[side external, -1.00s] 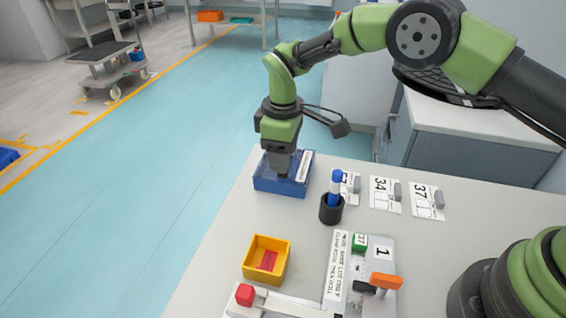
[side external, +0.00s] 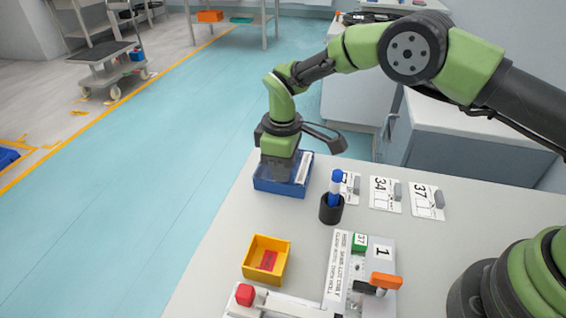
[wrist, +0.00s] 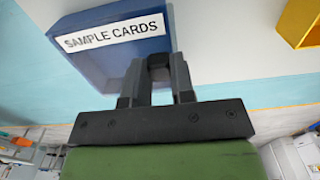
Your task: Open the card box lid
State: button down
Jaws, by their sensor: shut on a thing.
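The card box (side external: 287,190) is blue and stands at the far left corner of the table, with its lid down as far as I can see. In the wrist view, the card box lid (wrist: 100,14) carries a white "SAMPLE CARDS" label. My gripper (side external: 273,176) is down at the left side of the box in the side view. In the wrist view, my gripper (wrist: 158,65) is shut on a small dark grip at the lid's edge. The fingers partly hide this grip, and my wrist covers part of the box in the side view.
A black cup (side external: 331,209) with a blue marker (side external: 336,186) stands just right of the box. Numbered cards (side external: 385,195) lie beyond it. A yellow bin (side external: 266,260) and a fixture board (side external: 345,270) lie nearer. The table between bin and box is clear.

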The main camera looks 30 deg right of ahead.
jog(key=s+a, duration=0.7)
jog(key=shift+s+a, duration=0.3)
jog(key=shift+a, duration=0.1)
jog(key=c, duration=1)
grip_release()
jog(key=shift+o, duration=0.2)
jog(key=shift+r, duration=0.1)
notch_tip(320, 180, up, 10)
